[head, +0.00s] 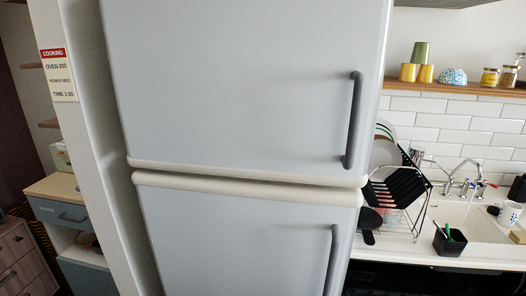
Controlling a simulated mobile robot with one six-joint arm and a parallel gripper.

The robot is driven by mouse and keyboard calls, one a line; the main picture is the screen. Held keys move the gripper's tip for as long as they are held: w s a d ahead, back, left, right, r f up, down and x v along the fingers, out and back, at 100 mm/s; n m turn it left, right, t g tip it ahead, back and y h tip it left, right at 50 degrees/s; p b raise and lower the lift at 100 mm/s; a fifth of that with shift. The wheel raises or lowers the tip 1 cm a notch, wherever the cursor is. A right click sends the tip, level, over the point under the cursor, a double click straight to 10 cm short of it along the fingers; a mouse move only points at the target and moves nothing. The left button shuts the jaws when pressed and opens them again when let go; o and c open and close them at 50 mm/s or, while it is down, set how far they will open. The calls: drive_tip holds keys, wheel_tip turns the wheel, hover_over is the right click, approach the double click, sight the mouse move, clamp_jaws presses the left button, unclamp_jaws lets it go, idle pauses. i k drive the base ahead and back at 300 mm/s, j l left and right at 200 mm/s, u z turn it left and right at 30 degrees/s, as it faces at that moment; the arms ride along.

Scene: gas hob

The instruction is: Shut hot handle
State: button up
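A chrome tap (465,172) stands behind the sink at the right of the head view. It has a handle on each side. The right handle (484,183) shows a small red mark, and there is a bluish spot near it. The left handle (447,186) is plain at this size. I cannot tell from here how far either handle is turned, or whether water runs. My gripper is not in view.
A tall grey fridge-freezer (240,90) with dark handles fills the middle. A dish rack (400,195) with plates stands between it and the sink (485,218). A black holder (450,241) and a mug (509,213) are near the sink. Drawers (62,212) stand at left.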

sight(485, 182)
drive_tip(key=l+z, duration=0.15)
drive_tip(key=z, duration=0.3)
drive_tip(key=l+z, duration=0.1)
drive_tip(key=z, duration=0.35)
drive_tip(key=i+l+z, duration=0.1)
drive_tip(key=z, duration=0.35)
drive_tip(key=i+l, duration=0.55)
drive_tip(key=i, duration=0.3)
drive_tip(key=i+l+u, duration=0.1)
drive_tip(key=i+l, duration=0.5)
drive_tip(key=i, duration=0.2)
drive_tip(key=i+l, duration=0.65)
drive_tip(key=i, duration=0.15)
